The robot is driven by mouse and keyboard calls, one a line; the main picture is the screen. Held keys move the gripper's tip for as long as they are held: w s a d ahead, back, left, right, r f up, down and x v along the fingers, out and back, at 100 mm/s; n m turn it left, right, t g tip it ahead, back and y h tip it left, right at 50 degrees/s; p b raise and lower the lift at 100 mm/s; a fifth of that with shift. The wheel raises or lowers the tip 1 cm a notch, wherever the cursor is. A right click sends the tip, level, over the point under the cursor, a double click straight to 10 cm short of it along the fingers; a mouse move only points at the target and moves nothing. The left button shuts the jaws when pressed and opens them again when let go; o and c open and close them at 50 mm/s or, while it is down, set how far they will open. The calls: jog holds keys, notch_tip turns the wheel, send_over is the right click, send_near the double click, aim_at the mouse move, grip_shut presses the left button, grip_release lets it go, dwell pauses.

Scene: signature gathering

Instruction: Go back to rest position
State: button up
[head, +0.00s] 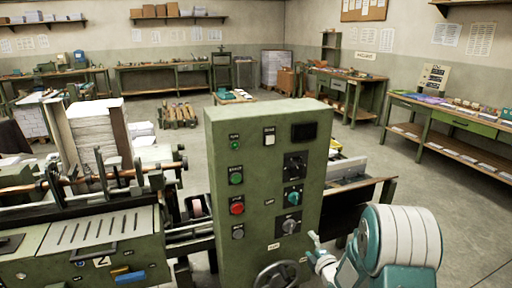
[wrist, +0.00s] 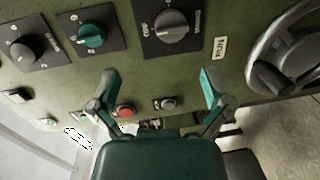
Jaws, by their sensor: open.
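My gripper (head: 318,250) shows at the lower right of the head view, beside the right edge of a green control cabinet (head: 225,170). In the wrist view my gripper (wrist: 158,80) is open, its two fingers spread apart with nothing held between them. The cabinet face (wrist: 240,60) lies beyond the fingers. A red button (wrist: 125,110) and a grey button (wrist: 167,104) show between the fingers, and whether there is contact cannot be told.
The cabinet carries a teal knob (head: 293,197), black knobs and a handwheel (head: 276,276) low down. A machine with a paper stack (head: 98,130) stands left. A workbench (head: 450,120) runs along the right wall. Open floor (head: 440,190) lies at the right.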

jog(key=s+r+m+g+h, duration=0.5)
jog(key=s+r+m, duration=0.6)
jog(key=r, duration=0.5)
jog(key=s+a+r+m+g, duration=0.1)
jog(key=s+m, duration=0.3)
jog(key=s, duration=0.9)
jog(key=s+a+r+m+g, duration=0.2)
jog(key=s+a+m+g, duration=0.1)
jog(key=s, duration=0.9)
jog(key=shift+s+a+m+g+y, duration=0.2)
jog(key=shift+s+m+g+y, duration=0.15)
jog(key=shift+m+g, duration=0.6)
jog(key=shift+c, duration=0.3)
